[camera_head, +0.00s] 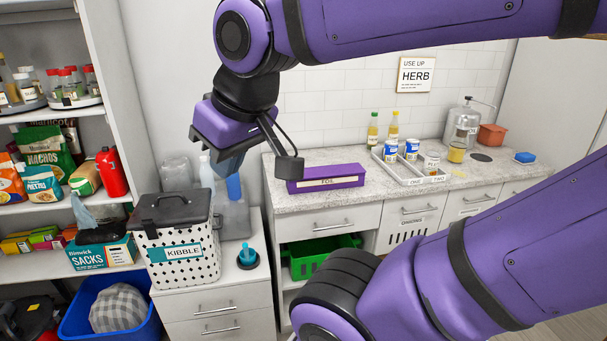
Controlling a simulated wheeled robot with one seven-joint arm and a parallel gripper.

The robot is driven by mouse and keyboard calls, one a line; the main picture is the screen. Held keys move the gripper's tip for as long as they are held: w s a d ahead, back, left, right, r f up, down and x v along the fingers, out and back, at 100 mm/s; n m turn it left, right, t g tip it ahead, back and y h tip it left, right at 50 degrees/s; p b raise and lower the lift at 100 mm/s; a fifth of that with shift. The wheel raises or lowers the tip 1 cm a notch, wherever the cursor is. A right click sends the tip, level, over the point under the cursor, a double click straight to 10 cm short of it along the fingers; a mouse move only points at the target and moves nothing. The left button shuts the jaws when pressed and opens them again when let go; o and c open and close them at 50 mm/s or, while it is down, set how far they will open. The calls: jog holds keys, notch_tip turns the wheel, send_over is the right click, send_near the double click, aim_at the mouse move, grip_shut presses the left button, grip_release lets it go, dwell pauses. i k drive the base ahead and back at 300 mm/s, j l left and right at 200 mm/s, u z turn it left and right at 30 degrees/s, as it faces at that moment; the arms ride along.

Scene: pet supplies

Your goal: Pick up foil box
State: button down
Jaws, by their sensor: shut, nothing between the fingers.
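The foil box (338,177) is a long purple box with a pale label reading FOIL. It lies on the speckled countertop (300,202) near the counter's left end. My gripper (228,165) hangs in the air to the left of the box, above the area between the kibble bin and the counter. Its fingers are shut and hold nothing. The gripper and the box are apart. A dark part at my wrist reaches toward the box's left end in the picture.
A spotted kibble bin (181,257) with a dark lid stands on a lower cabinet at left. A tray (411,177) with cans sits right of the box, with bottles (393,129) behind. A green crate (311,259) is below the counter. My arm covers the lower right.

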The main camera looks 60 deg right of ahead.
aim_at(306, 186)
jog(key=z, duration=1.65)
jog(key=i+l+u, duration=0.3)
jog(key=l, duration=0.25)
jog(key=i+l+u, duration=0.15)
jog(key=i+l, duration=0.15)
jog(key=i+l+u, duration=0.2)
jog(key=l, duration=0.2)
jog(key=i+l+u, duration=0.15)
jog(key=l, duration=0.2)
